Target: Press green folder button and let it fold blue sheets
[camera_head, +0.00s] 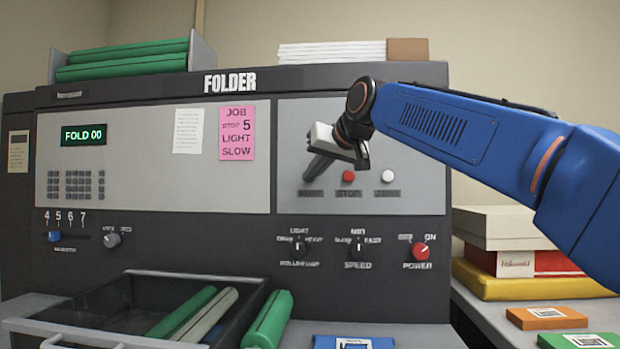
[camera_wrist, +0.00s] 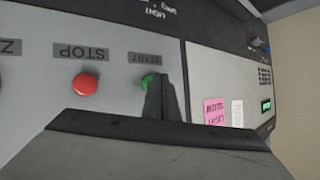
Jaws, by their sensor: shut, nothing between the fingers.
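The dark folder machine (camera_head: 225,240) fills the head view, and its display (camera_head: 83,135) reads "FOLD 00". In the wrist view the green button (camera_wrist: 148,81) sits under the START label, partly covered by my fingers. In the head view my gripper hides it. My gripper (camera_head: 312,172) is shut and empty, pointing at the button panel from the right. In the wrist view my gripper (camera_wrist: 162,98) overlaps the button's edge; I cannot tell whether it touches. A blue labelled packet (camera_head: 325,343) lies at the front edge, partly cut off.
A red stop button (camera_head: 348,176) and a white button (camera_head: 387,176) are right of the gripper. Below are the power knob (camera_head: 420,250) and other knobs. A pink note (camera_head: 237,133) reads "JOB STOP 5 LIGHT SLOW". A black tray (camera_head: 75,312) holds rolls. Boxes (camera_head: 505,227) stand right.

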